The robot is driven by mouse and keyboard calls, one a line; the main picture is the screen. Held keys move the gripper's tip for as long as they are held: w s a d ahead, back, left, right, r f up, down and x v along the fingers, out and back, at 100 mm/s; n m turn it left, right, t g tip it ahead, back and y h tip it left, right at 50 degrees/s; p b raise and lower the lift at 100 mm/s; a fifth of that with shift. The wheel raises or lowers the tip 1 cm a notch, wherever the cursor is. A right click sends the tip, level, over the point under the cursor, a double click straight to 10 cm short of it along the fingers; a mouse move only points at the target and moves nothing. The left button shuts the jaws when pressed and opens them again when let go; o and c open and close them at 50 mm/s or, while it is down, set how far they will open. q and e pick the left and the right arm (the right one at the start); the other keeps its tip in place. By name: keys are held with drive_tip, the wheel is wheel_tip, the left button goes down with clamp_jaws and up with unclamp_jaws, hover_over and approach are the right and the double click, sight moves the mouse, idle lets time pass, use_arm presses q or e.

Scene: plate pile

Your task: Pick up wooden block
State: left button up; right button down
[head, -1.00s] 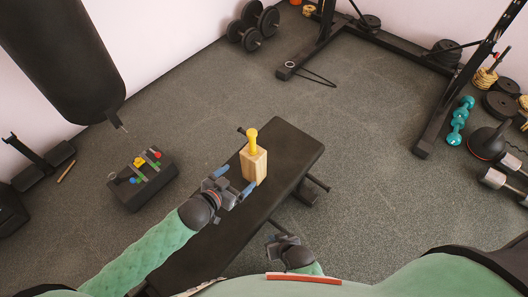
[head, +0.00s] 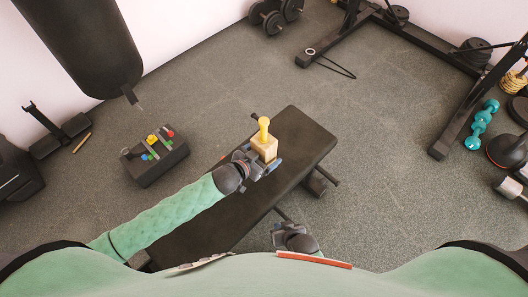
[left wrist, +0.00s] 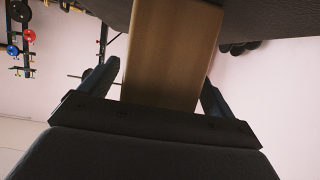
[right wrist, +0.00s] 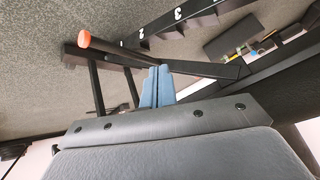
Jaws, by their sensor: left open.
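The wooden block (head: 264,151) stands upright on the black bench, with a yellow knob-topped piece (head: 263,129) on it. In the left wrist view the block (left wrist: 165,55) lies between the fingers of my left gripper (left wrist: 157,90). That gripper is open around the block, with a gap showing at the left finger; contact at the right finger is unclear. In the head view my left gripper (head: 265,162) is at the block's lower part and hides some of it. My right gripper (head: 292,236) is low by the bench's front side; its blue fingertips (right wrist: 157,87) are together and empty.
The bench (head: 215,222) runs diagonally, with bare surface around the block. A dark box (head: 160,167) with small coloured items stands on the floor to the left. A punching bag (head: 85,45) hangs at upper left. Teal dumbbells (head: 481,125) and a rack (head: 440,140) are at right.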

sight(264, 148)
use_arm(q)
drive_tip(key=c, duration=1.4)
drive_tip(key=shift+o, duration=0.2)
drive_tip(key=shift+r, duration=0.15)
drive_tip(key=shift+r, duration=2)
drive_tip(key=s+d+r, duration=0.6)
drive_tip(key=d+r, duration=0.1)
drive_tip(key=d, duration=0.3)
drive_tip(key=shift+f, duration=0.1)
